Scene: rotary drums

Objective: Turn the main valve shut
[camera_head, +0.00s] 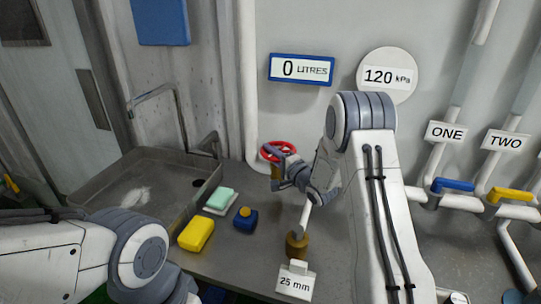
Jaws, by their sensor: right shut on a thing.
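The main valve appears to be the red handwheel (278,147) on a pipe at the back wall, at the rear of the grey counter. My right arm reaches over the counter from the right. My right gripper (273,168) is at the front edge of the red wheel and is shut on it. The gripper hides part of the wheel and the pipe below. My left arm lies low at the left, and its gripper is out of view.
A steel sink (150,190) with a tap is at the left. On the counter are a yellow block (196,234), a green bar (221,198), a blue box (245,221) and a brass fitting (297,246). Gauges read 0 litres (301,69) and 120 kPa (387,76).

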